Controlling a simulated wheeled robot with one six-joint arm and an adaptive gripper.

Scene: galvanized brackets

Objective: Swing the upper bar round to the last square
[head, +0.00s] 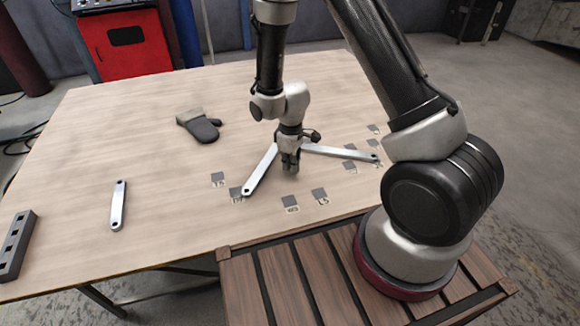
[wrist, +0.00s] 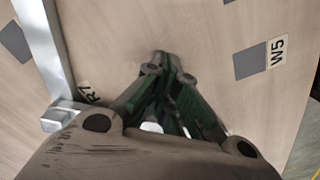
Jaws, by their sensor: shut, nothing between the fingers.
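My gripper points down, shut and empty, in front of that meeting place. In the wrist view its fingertips (wrist: 166,62) are together over bare wood, right of a bar (wrist: 45,50). A square (wrist: 258,60) labelled W5 lies to the right.
More dark labelled squares, such as one marked L5 (head: 319,195), form an arc around the bars. The wood between is clear.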

